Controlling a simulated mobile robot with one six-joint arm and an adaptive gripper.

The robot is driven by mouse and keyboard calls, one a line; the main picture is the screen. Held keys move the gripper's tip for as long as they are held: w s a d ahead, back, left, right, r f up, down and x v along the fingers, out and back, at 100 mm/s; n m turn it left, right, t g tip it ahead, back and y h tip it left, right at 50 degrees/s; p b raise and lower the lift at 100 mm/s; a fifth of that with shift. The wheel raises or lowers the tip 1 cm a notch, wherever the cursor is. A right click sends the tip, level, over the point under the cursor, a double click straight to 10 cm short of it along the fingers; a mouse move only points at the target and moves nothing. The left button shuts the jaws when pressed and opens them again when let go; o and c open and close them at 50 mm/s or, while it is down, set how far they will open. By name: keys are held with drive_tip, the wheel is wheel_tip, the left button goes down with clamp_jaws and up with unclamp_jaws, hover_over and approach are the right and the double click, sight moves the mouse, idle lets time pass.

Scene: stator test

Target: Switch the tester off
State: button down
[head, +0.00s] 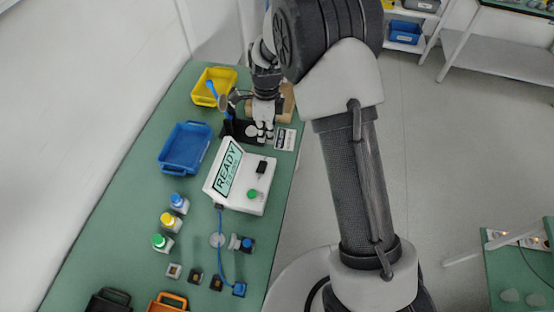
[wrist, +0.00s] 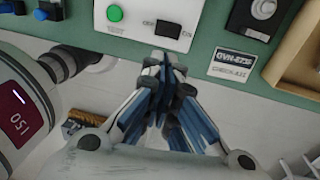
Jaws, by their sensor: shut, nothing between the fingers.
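The tester (head: 258,181) is a white box on the green bench, with a tilted screen (head: 228,168) reading READY. Its top carries a green button (head: 252,194) and a black switch (head: 262,167). In the wrist view the tester's white panel (wrist: 145,14) shows at the top, with the green button (wrist: 115,13) and the black switch (wrist: 168,29) on it. My gripper (wrist: 166,62) is shut and empty, its tips just below the switch in that view. In the head view my gripper (head: 262,134) is behind the tester. Whether the tips touch the tester cannot be told.
A printed card (head: 285,139) lies beside my gripper at the bench's right edge. A blue bin (head: 163,163) and a yellow bin (head: 230,75) stand left and behind. Open floor lies to the right.

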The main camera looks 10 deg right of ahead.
drive_tip(key=shift+a+f, duration=0.1)
drive_tip(key=b, duration=0.2)
approach(266, 173)
wheel_tip(266, 173, down, 5)
drive_tip(key=shift+s+a+f, duration=0.1)
drive_tip(key=shift+f, duration=0.1)
idle(0.4)
drive_tip(key=shift+s+f+b, duration=0.25)
drive_tip(key=shift+f+b, duration=0.15)
drive_tip(key=shift+b, duration=0.05)
drive_tip(key=shift+r, duration=0.15)
drive_tip(key=shift+w, duration=0.1)
